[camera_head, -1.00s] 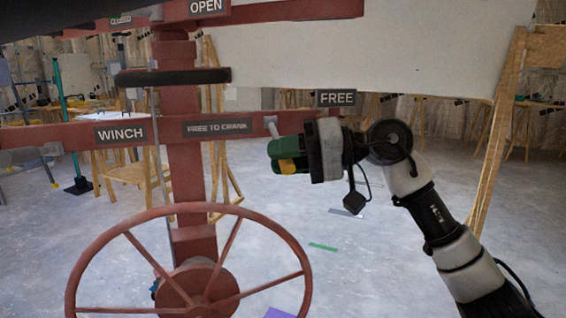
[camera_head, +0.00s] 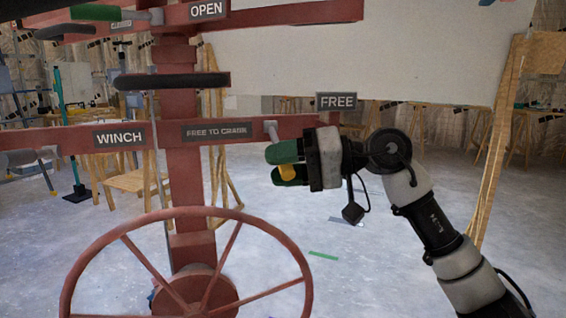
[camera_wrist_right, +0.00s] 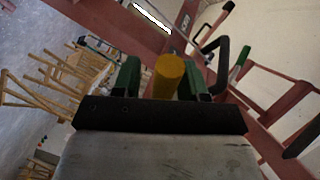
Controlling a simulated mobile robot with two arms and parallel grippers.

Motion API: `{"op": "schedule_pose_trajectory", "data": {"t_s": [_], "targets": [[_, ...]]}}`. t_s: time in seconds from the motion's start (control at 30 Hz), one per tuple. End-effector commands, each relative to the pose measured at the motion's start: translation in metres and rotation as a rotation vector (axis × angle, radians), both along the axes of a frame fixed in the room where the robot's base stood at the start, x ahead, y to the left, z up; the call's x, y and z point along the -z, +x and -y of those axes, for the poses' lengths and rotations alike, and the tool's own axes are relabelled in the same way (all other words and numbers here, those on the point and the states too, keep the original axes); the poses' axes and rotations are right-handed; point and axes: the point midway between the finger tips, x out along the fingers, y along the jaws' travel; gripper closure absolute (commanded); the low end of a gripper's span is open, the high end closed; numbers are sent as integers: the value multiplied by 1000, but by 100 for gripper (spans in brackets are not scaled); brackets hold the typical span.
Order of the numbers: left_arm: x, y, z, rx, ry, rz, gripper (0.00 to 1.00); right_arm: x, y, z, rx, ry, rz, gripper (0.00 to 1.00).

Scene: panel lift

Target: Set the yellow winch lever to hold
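The yellow winch lever's grip (camera_head: 287,172) shows between the green fingers of my right gripper (camera_head: 287,163) in the head view. In the right wrist view the yellow grip (camera_wrist_right: 169,76) stands between the two green fingers (camera_wrist_right: 160,78). A gap shows on its left side, and it is close to the right finger. The gripper is open around it. A grey stub (camera_head: 271,130) shows on the red beam just above the fingers. The rest of the lever is hidden. The FREE sign (camera_head: 336,101) is above the gripper. A plate (camera_head: 216,131) reads FREE TO CRANK. My left gripper is not in view.
A red handwheel (camera_head: 190,290) stands low at the left, in front of the red post (camera_head: 184,180). A green-handled lever (camera_head: 95,12) is at the top left near the OPEN sign (camera_head: 207,10). A large white panel (camera_head: 400,60) hangs behind. The floor at the middle is mostly clear.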

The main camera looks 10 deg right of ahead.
Motion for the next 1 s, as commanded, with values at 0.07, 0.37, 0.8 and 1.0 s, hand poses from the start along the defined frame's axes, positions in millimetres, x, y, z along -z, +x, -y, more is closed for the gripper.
{"op": "schedule_pose_trajectory", "data": {"t_s": [0.07,0.37,0.8,1.0], "targets": [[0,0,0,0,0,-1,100,-1,0,0,1,3,1,50],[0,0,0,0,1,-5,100,-4,-1,5,4,7,0,50],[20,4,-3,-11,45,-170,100,-15,-21,80,6,6,-1,50],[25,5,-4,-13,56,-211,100,-17,-28,100,3,4,1,50]]}}
